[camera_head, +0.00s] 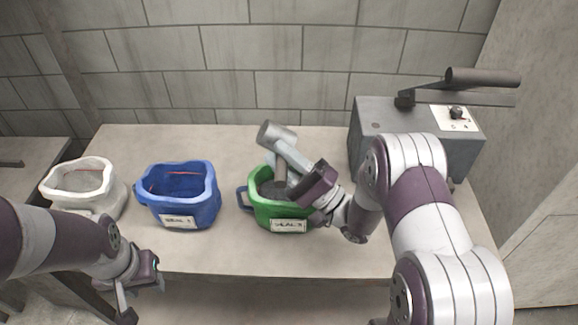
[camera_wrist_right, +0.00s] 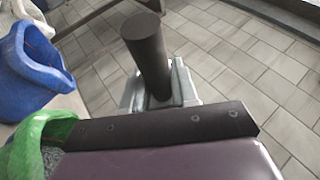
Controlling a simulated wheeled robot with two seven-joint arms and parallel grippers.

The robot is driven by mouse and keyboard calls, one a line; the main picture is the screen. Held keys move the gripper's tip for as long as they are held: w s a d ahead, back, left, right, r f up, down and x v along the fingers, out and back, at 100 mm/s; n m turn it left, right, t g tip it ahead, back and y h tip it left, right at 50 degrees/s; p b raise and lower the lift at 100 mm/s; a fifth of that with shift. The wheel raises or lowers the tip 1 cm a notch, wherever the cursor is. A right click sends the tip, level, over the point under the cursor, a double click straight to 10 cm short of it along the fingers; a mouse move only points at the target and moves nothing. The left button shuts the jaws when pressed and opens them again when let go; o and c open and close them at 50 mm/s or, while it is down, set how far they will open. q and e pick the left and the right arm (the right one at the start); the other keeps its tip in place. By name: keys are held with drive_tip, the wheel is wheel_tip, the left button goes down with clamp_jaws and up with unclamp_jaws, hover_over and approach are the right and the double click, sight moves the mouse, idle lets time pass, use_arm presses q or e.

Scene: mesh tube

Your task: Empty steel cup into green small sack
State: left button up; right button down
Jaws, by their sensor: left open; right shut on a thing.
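The green small sack (camera_head: 265,215) stands open on the table, with a label on its front. My right gripper (camera_head: 300,185) is over its right rim and is shut on the steel cup (camera_head: 294,156). The cup is tilted above the sack's mouth, and a grey cylindrical part of it sticks up to the upper left. The right wrist view shows the steel body (camera_wrist_right: 182,85) with a dark cylinder, beyond the dark gripper bar. The sack's edge (camera_wrist_right: 38,130) shows at lower left there. Its contents are mostly hidden. My left gripper (camera_head: 140,288) is open and empty near the table's front edge.
A blue sack (camera_head: 180,200) with a label stands left of the green one, and a white sack (camera_head: 85,185) at the far left. A grey machine box (camera_head: 362,125) with a lever handle stands at the back right. Bare table lies behind the sacks.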

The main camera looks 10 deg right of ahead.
drive_tip(key=shift+r, duration=0.3)
drive_tip(key=shift+f+g+b, duration=0.3)
drive_tip(key=shift+f, duration=0.05)
drive_tip(key=n+g+p, duration=0.1)
drive_tip(key=p, duration=0.4)
drive_tip(key=shift+a, duration=0.15)
drive_tip(key=f, duration=0.1)
drive_tip(key=f+n+g+h, duration=0.1)
drive_tip(key=f+g, duration=0.1)
drive_tip(key=shift+w+a+f+n+h, duration=0.2)
drive_tip(key=shift+a+n+h, duration=0.1)
drive_tip(key=shift+h, duration=0.1)
use_arm(q)
wheel_tip(320, 180, up, 23)
drive_tip(key=p, duration=1.6)
wheel_tip(320, 180, down, 20)
drive_tip(key=b, duration=2)
use_arm(e)
drive_tip(key=w+a+f+n+g+h, duration=0.1)
drive_tip(key=a+g+h, duration=0.3)
drive_tip(key=h, duration=0.4)
drive_tip(key=w+a+f+n+g+h, duration=0.2)
drive_tip(key=a+h, duration=0.4)
drive_tip(key=h, duration=0.3)
drive_tip(key=f+n+g, duration=0.1)
drive_tip(key=n+g, duration=0.1)
drive_tip(key=shift+a+f+n+g, duration=0.15)
drive_tip(key=shift+n+g, duration=0.15)
